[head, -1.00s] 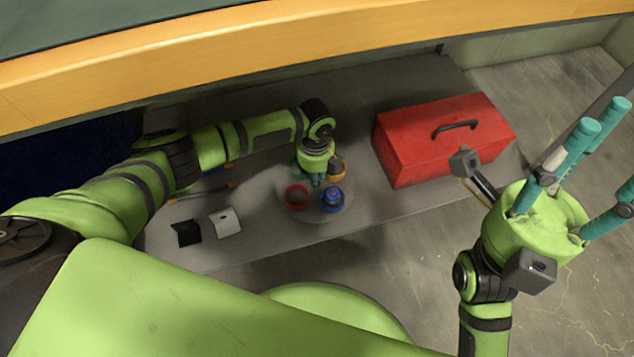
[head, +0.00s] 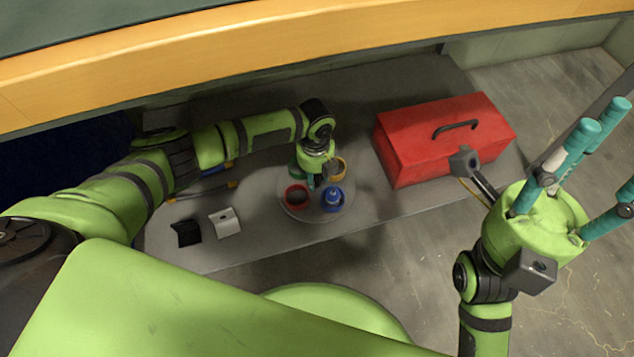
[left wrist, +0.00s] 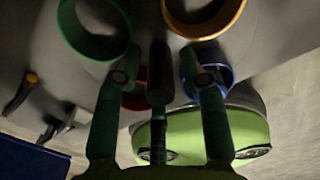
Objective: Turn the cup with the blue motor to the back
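A round grey turntable (head: 315,214) on the bench carries several coloured cups. The blue cup (head: 333,205), with the blue motor (head: 333,194) in it, is at the front right. The red cup (head: 296,203) is at the front left, the yellow cup (head: 340,165) at the back right. The green cup (left wrist: 92,55) is partly hidden by my left gripper (head: 312,180) in the head view. That gripper points down over the turntable among the cups, fingers apart. A dark upright piece (left wrist: 159,75) shows between its fingers. My right gripper (head: 590,165) is open and empty, away from the bench.
A red toolbox (head: 440,140) stands right of the turntable. A black bracket (head: 186,232) and a light grey bracket (head: 224,223) lie to the left, with tools (head: 205,190) behind them. The front right of the bench is clear.

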